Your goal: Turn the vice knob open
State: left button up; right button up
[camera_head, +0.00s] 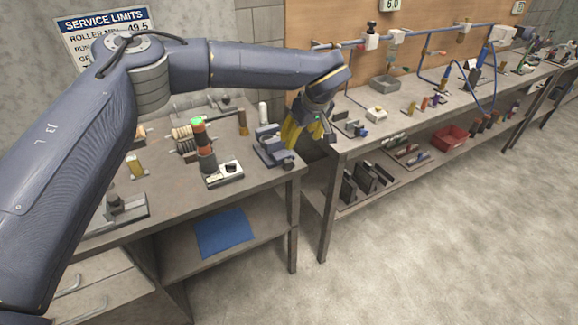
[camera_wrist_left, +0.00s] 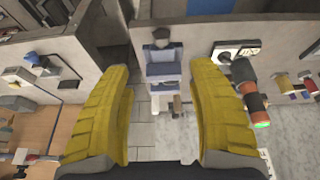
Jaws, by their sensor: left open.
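The blue-grey vice (camera_head: 268,143) stands on the near bench by its right end. In the left wrist view the vice (camera_wrist_left: 162,72) lies in the gap between my two yellow fingers, beyond their tips. A dark part (camera_wrist_left: 163,36), perhaps its knob, shows at the end by the bench edge; I cannot tell for sure. My left gripper (camera_head: 296,131) is open and empty, pointing down beside and partly in front of the vice in the head view. In the left wrist view the gripper (camera_wrist_left: 162,105) has its fingers wide apart. No contact with the vice is clear. My right gripper is not in view.
Left of the vice stand a white dial box (camera_head: 224,173) and a dark stack with orange and green top (camera_head: 205,150). A hammer (camera_head: 228,115) lies behind. A second bench (camera_head: 335,148) stands close on the right. A blue cloth (camera_head: 222,232) lies on the lower shelf.

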aim_at(288, 166)
pick_arm(q)
jog(key=x, duration=1.7)
jog(key=shift+s+f, duration=0.25)
jog(key=shift+f, duration=0.05)
jog(key=c, duration=1.2)
jog(key=shift+a, duration=0.1)
jog(key=t+h, duration=0.1)
jog(key=h, duration=0.1)
jog(key=shift+a+h, duration=0.1)
jog(key=shift+h, duration=0.2)
jog(key=shift+n+t+h, duration=0.6)
jog(key=shift+t+h, duration=0.4)
jog(key=shift+h, duration=0.5)
